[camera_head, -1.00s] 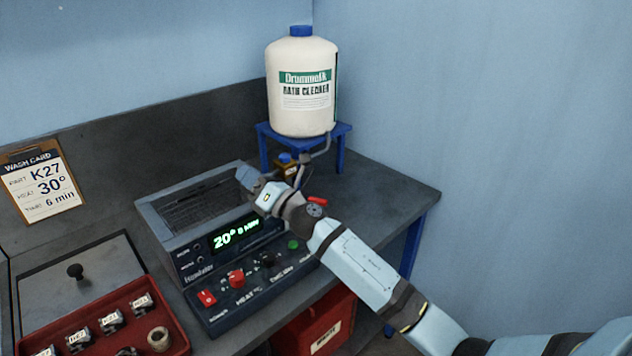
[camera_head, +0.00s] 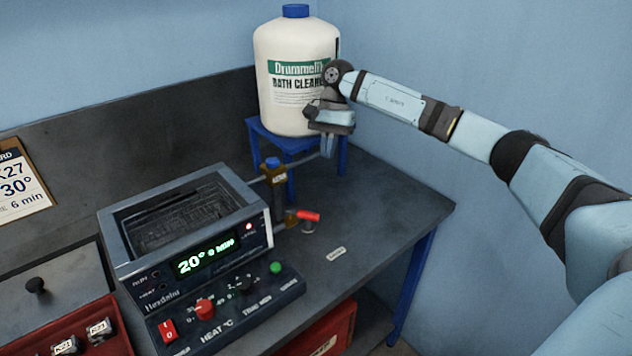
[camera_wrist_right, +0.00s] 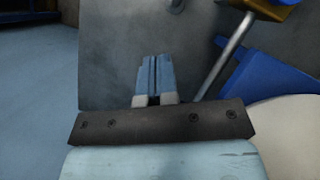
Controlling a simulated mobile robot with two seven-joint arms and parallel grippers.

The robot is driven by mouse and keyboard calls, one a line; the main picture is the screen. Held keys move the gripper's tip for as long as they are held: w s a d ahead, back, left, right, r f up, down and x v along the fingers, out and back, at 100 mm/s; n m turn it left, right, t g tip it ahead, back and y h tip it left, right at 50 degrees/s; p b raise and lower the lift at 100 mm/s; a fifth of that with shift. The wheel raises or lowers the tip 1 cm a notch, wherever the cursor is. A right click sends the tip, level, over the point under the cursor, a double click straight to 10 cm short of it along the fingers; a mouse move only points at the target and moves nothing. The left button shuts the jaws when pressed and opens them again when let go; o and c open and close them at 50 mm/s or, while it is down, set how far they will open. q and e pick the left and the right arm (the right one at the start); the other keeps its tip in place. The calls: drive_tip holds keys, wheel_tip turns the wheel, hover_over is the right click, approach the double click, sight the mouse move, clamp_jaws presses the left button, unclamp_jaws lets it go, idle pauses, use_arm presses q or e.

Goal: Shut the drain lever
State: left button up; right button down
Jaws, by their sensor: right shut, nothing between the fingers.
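The drain lever (camera_head: 308,216) has a red handle and sits at the right side of the bath (camera_head: 262,228), beside a brass fitting (camera_head: 290,219). The red handle points to the right, roughly level. My right gripper (camera_head: 328,146) is up in front of the cleaner jug, above and behind the lever, and well apart from it. In the right wrist view its two fingers (camera_wrist_right: 153,80) lie together, shut and empty, over grey bench top. My left gripper is not in view.
The bench right of the lever (camera_head: 390,210) is clear.

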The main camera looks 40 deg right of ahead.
sight(313, 213)
drive_tip(key=s+a+f+p, duration=0.2)
drive_tip(key=s+a+f, duration=0.2)
drive_tip(key=a+f, duration=0.2)
drive_tip(key=x, duration=0.3)
drive_tip(key=shift+p, duration=0.35)
drive_tip(key=shift+s+a+m+b, duration=0.15)
drive_tip(key=shift+s+m+b, duration=0.15)
drive_tip(key=shift+m+b, duration=0.25)
drive_tip(key=shift+s+a+m+t, duration=0.1)
drive_tip(key=shift+m+t, duration=0.2)
drive_tip(key=shift+m, duration=0.05)
